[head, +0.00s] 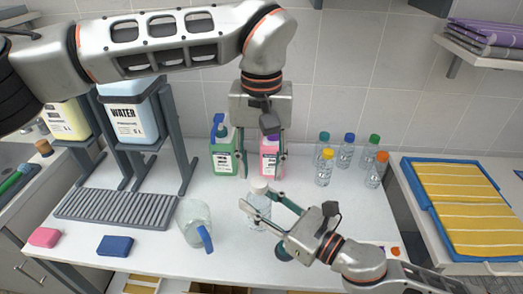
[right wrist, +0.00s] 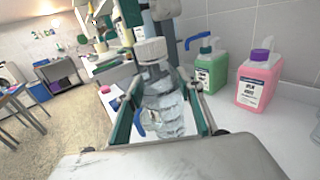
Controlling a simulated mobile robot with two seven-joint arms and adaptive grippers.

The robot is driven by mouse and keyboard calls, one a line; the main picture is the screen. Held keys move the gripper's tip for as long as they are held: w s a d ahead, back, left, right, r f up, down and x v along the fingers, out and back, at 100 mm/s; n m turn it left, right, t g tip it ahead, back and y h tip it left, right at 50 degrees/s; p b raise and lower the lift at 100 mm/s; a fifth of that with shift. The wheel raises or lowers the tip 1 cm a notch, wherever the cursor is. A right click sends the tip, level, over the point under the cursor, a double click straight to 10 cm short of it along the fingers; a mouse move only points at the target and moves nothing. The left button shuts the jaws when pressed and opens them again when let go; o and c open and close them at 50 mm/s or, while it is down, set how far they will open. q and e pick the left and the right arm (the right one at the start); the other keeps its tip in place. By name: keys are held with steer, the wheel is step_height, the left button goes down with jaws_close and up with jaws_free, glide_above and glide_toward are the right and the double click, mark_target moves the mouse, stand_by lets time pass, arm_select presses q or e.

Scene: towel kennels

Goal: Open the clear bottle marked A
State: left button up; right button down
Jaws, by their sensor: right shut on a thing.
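A clear bottle (head: 258,219) with a white cap (head: 260,187) stands upright at the middle of the white table; I cannot read a letter on it. My right gripper (head: 257,200) is shut on this bottle, a finger on each side below the cap. In the right wrist view the bottle (right wrist: 165,110) sits between the fingers, and its white cap (right wrist: 150,50) is on top. My left gripper (head: 261,174) points down above and behind the bottle, its fingers apart with nothing seen held between them.
Green (head: 223,158) and pink (head: 270,160) bottles stand behind my left fingers. A clear jug (head: 193,220) with a blue handle is left of the bottle. Several small bottles (head: 324,168) with coloured caps stand at back right. Left are a drain grate (head: 118,209) and sponges (head: 115,246).

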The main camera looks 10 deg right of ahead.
mark_target(262, 182)
arm_select(q)
steer(key=shift+f, duration=1.65)
steer(key=shift+d, duration=0.1)
jaws_close()
steer(key=shift+s, duration=0.1)
